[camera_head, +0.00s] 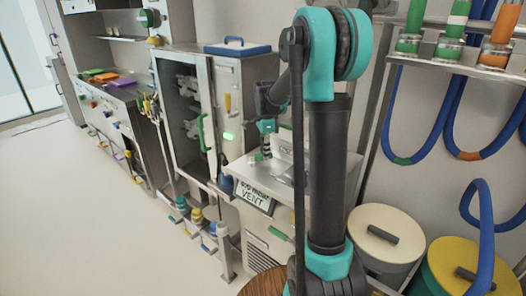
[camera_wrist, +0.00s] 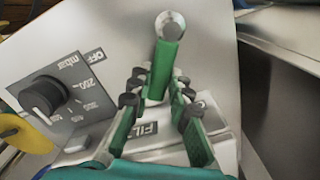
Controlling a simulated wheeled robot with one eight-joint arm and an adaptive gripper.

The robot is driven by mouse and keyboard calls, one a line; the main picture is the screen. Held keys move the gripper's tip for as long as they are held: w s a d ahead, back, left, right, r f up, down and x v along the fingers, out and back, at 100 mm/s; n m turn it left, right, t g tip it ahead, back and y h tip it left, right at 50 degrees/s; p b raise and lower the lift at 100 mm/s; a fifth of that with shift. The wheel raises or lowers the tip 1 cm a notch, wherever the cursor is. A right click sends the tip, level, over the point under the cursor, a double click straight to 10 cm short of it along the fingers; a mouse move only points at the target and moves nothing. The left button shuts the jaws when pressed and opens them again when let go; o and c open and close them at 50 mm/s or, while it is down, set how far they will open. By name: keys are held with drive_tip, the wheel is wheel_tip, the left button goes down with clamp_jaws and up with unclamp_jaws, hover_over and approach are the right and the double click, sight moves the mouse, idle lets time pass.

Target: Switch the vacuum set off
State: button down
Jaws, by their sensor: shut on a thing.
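The vacuum set shows as a light metal panel (camera_wrist: 90,30) in the wrist view. On it is a black knob (camera_wrist: 45,96) beside a dark scale plate marked OFF, mbar and 200. To its right, a green lever (camera_wrist: 162,68) hangs from a round metal fitting (camera_wrist: 170,24). My gripper (camera_wrist: 160,84) has green fingers with black pads on either side of the green lever and is shut on it. A label reading "FIL" (camera_wrist: 145,129) is partly hidden behind the fingers. In the head view my gripper (camera_head: 267,127) is small, above a metal top, partly hidden by my arm.
Lidded bins, one cream (camera_head: 368,222) and one yellow (camera_head: 443,250), stand right, below blue hoses (camera_head: 425,135). The floor (camera_head: 90,220) at left is clear.

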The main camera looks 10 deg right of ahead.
drive_tip(key=s+m, duration=0.1)
drive_tip(key=m, duration=0.2)
drive_tip(key=s+m, duration=0.1)
drive_tip(key=m, duration=0.1)
drive_tip(key=shift+s+a+m, duration=0.2)
drive_tip(key=shift+s+m, duration=0.1)
drive_tip(key=m, duration=0.1)
drive_tip(key=s+m, duration=0.1)
drive_tip(key=m, duration=0.1)
drive_tip(key=shift+s+a, duration=0.15)
drive_tip(key=shift+a, duration=0.2)
drive_tip(key=shift+s+a+m, duration=0.2)
drive_tip(key=shift+m, duration=0.5)
drive_tip(key=shift+s+a+m, duration=0.2)
drive_tip(key=shift+m, duration=0.5)
drive_tip(key=c, duration=1.4)
unclamp_jaws()
drive_tip(key=shift+r, duration=0.1)
wheel_tip(320, 180, up, 12)
